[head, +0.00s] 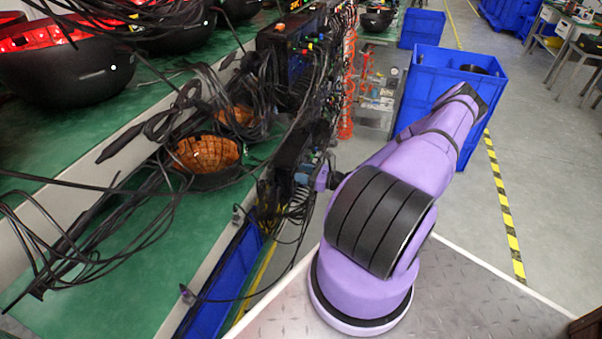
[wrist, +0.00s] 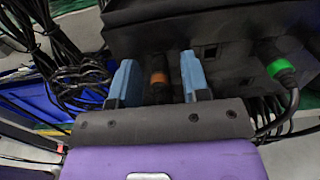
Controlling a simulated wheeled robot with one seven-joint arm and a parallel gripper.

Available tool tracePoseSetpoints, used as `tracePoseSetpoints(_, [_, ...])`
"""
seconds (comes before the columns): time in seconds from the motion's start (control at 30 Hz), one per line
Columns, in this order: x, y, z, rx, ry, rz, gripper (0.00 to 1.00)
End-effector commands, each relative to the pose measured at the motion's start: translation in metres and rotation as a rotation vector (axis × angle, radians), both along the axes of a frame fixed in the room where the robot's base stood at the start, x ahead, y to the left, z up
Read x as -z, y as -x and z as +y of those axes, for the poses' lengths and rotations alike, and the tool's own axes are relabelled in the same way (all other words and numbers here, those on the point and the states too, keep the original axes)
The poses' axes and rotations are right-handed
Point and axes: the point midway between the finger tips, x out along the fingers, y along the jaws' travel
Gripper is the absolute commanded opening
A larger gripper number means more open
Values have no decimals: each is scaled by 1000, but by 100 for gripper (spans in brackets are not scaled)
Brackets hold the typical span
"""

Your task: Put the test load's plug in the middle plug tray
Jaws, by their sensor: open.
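In the wrist view my gripper (wrist: 158,80) is open, with one blue finger on each side of a dark plug with an orange-brown ring (wrist: 158,79). Gaps show between the plug and both fingers. The plug points at the face of a black unit (wrist: 180,25); whether it is fully seated there is hard to tell. In the head view my gripper (head: 305,176) is at the lower front of the black rack, and its fingertips are small and partly hidden. I cannot clearly make out the middle plug tray, nor tell for certain which plug is the test load's.
A green-ringed plug (wrist: 280,68) with a cable is to the right of my gripper. Empty-looking sockets (wrist: 211,52) lie between. Loose black cables (wrist: 75,60) hang at left. The green bench (head: 130,270) carries tangled cables and orange-lit lamps (head: 207,152). A blue bin (head: 425,75) stands behind my arm.

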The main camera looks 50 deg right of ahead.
Motion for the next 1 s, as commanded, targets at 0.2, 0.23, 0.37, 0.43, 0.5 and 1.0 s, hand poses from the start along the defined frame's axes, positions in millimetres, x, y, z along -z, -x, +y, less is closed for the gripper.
tracePoseSetpoints(0.2, [0, 0, 0, 0, 0, 0, 40])
tracePoseSetpoints(0.23, [0, 0, 0, 0, 0, 0, 33])
tracePoseSetpoints(0.37, [0, 0, 0, 0, 0, 0, 4])
tracePoseSetpoints(0.43, [0, 0, 0, 0, 0, 0, 0])
tracePoseSetpoints(0.5, [0, 0, 0, 0, 0, 0, 0])
tracePoseSetpoints(1.0, [0, 9, -4, 0, 0, 1, 0])
